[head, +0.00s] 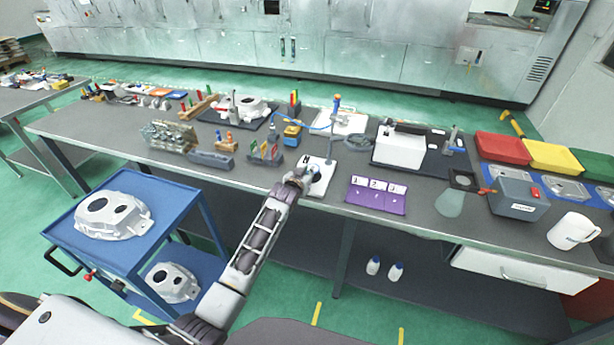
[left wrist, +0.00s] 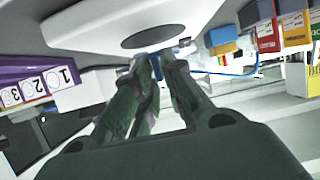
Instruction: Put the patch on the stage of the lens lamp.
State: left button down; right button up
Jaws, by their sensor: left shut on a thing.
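My left gripper (head: 312,173) is at the base, near the bench's front edge. In the left wrist view a white plate with a grey oval disc (left wrist: 152,37), seemingly the lamp's base and stage, lies just beyond the fingertips of my left gripper (left wrist: 155,62). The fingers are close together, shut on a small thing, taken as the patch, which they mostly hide. Whether it touches the plate I cannot tell. My right gripper is not in view.
A purple box with numbered white cards (head: 377,196) stands right of the lamp base. A blue and yellow box (head: 292,135) and a holder with coloured cards (head: 265,152) stand left of it. A blue cart (head: 76,245) with castings is at left.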

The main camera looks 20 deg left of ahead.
pick_arm(q)
jog(key=shift+f, duration=0.4)
jog(key=shift+f, duration=0.6)
jog(key=c, duration=1.5)
grip_release()
jog(key=shift+r, duration=0.1)
jog(key=shift+s+r, duration=0.15)
jog(key=shift+r, duration=0.45)
jog(key=v, duration=1.1)
jog(key=shift+s, duration=0.35)
